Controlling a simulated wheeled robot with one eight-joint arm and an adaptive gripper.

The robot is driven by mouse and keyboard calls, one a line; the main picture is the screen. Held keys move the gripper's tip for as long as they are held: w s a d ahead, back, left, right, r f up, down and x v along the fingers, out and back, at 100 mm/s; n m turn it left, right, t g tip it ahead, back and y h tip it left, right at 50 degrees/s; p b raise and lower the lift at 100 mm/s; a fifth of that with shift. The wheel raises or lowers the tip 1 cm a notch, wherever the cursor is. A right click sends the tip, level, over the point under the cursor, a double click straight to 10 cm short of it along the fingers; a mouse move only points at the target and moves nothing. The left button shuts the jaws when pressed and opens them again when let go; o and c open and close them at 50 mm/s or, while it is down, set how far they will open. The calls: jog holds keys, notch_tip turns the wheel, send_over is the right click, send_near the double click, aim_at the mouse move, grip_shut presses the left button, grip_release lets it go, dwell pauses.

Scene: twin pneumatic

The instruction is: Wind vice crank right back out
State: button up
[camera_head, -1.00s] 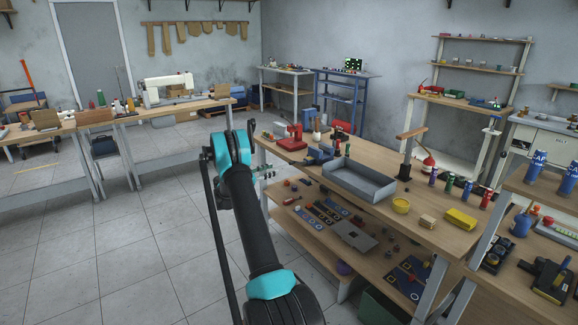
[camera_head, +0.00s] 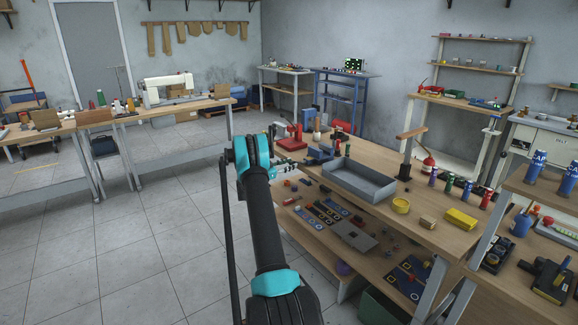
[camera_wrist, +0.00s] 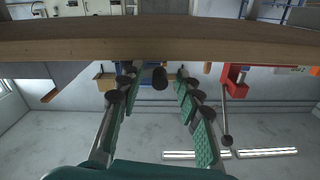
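The blue vice (camera_head: 320,153) stands on the near-left part of the wooden workbench (camera_head: 400,212). The wrist view is upside down, with the bench edge (camera_wrist: 160,38) across the top. There, blue parts of the vice (camera_wrist: 178,72) show behind my fingers. A dark round knob (camera_wrist: 160,78), seemingly the crank's end, lies between the fingertips with gaps on both sides. My gripper (camera_wrist: 157,85) is open, its green-padded fingers on either side of the knob. In the head view my gripper (camera_head: 287,167) is small and partly hidden by my arm, beside the bench's left edge.
A grey tray (camera_head: 357,181) lies right of the vice. A lower shelf (camera_head: 318,232) holds plates and small parts. The floor (camera_head: 150,235) at left is clear.

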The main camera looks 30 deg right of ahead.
grip_shut()
jog(key=shift+f, duration=0.1)
